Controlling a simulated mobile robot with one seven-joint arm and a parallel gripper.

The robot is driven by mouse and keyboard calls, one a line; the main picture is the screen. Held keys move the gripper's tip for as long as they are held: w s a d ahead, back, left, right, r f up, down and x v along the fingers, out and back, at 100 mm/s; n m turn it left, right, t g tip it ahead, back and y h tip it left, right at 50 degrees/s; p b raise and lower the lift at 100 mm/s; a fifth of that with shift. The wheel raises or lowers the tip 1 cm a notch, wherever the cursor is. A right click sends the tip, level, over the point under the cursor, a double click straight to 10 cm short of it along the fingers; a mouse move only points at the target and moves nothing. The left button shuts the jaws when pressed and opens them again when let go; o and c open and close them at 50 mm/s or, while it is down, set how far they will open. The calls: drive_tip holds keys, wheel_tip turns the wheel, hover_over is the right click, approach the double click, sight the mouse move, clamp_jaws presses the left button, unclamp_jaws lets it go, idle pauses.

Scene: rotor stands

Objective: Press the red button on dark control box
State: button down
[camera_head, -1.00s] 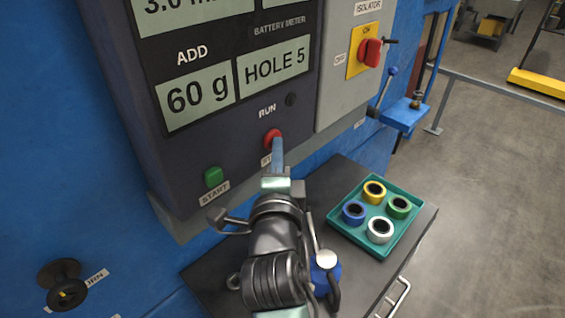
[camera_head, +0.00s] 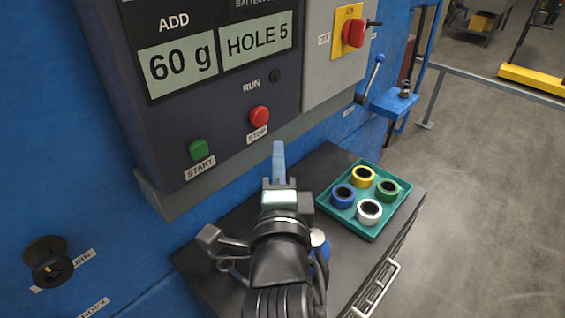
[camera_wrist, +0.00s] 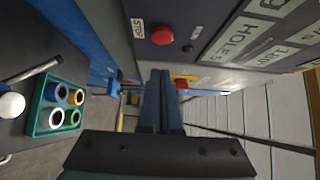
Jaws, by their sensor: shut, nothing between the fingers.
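The dark control box (camera_head: 118,62) is fixed to the blue wall in the head view. Its red button (camera_head: 259,116), above a STOP label, shows fully and stands out from the panel. The red button also shows in the wrist view (camera_wrist: 162,35), above my fingers. A green button (camera_head: 198,150) above a START label sits to its left. My gripper (camera_head: 279,150) is shut and empty, its blue fingers together. In the head view the fingertips appear just below and right of the red button, apart from it. In the wrist view the shut fingers (camera_wrist: 160,80) point away from the camera.
A grey isolator box with a red knob (camera_head: 354,33) adjoins on the right. Below is a dark cabinet top (camera_head: 335,165) with a teal tray (camera_head: 350,230) of coloured rings. A black knob (camera_head: 47,262) is at lower left. Open floor lies to the right.

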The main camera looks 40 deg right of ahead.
drive_tip(key=b+v, duration=0.1)
drive_tip(key=v, duration=0.3)
drive_tip(key=shift+s, duration=0.15)
drive_tip(key=shift+s+a, duration=0.1)
drive_tip(key=shift+s, duration=0.05)
idle(0.4)
drive_tip(key=shift+r, duration=0.15)
drive_tip(key=w+a+r+n+t+y, duration=0.2)
drive_tip(key=w+a+r+n+t, duration=0.25)
drive_tip(key=a+r+n, duration=0.4)
drive_tip(key=s+a+r+n+t+y, duration=0.2)
drive_tip(key=a+r+n+t+y, duration=0.2)
drive_tip(key=a+r+n, duration=0.3)
drive_tip(key=s+a+r+n+t+y, duration=0.2)
drive_tip(key=a+r+n+t+y, duration=0.3)
drive_tip(key=r, duration=1)
drive_tip(key=a+n, duration=0.3)
drive_tip(key=n, duration=0.2)
drive_tip(key=shift+r+n+y, duration=0.15)
drive_tip(key=shift+n+y, duration=0.2)
drive_tip(key=shift+y, duration=0.05)
